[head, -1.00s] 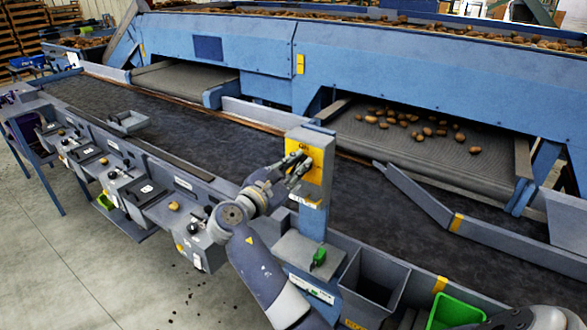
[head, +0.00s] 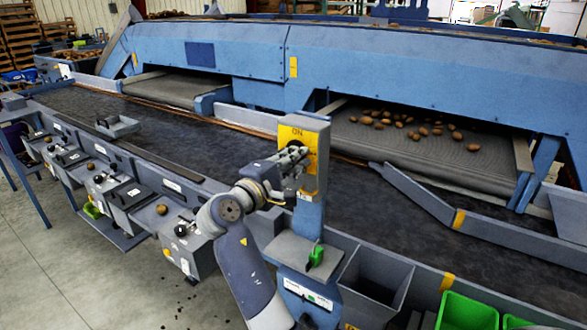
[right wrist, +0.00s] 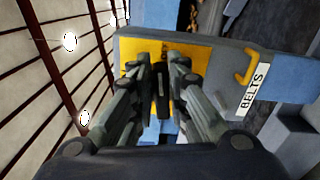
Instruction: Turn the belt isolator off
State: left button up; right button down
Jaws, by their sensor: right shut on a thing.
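The belt isolator is a grey box on a post with a yellow face plate (head: 298,133) marked ON. It stands at the near side of the dark conveyor in the head view. In the right wrist view its yellow plate (right wrist: 200,57), a BELTS label (right wrist: 252,90) and a dark upright handle (right wrist: 162,88) show. My right gripper (head: 303,157) is at the plate, shut on the handle, and its fingers hide much of it. The fingers also flank the handle in the wrist view (right wrist: 162,75). My left gripper is not in view.
A green-handled item (head: 316,256) sits on a grey ledge below the isolator. A grey open bin (head: 375,280) and a green crate (head: 467,312) stand to its right. Potatoes (head: 385,118) lie on the belt behind. A yellow loop (right wrist: 245,67) juts beside the label.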

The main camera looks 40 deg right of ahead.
jog(key=shift+d+m+b, duration=0.1)
jog(key=shift+m+b, duration=0.8)
jog(key=shift+m, duration=0.2)
jog(key=c, duration=1.7)
grip_release()
jog(key=shift+o, duration=0.7)
jog(key=shift+w+d+f, duration=0.1)
jog(key=shift+d+f, duration=0.05)
jog(key=shift+f, duration=0.1)
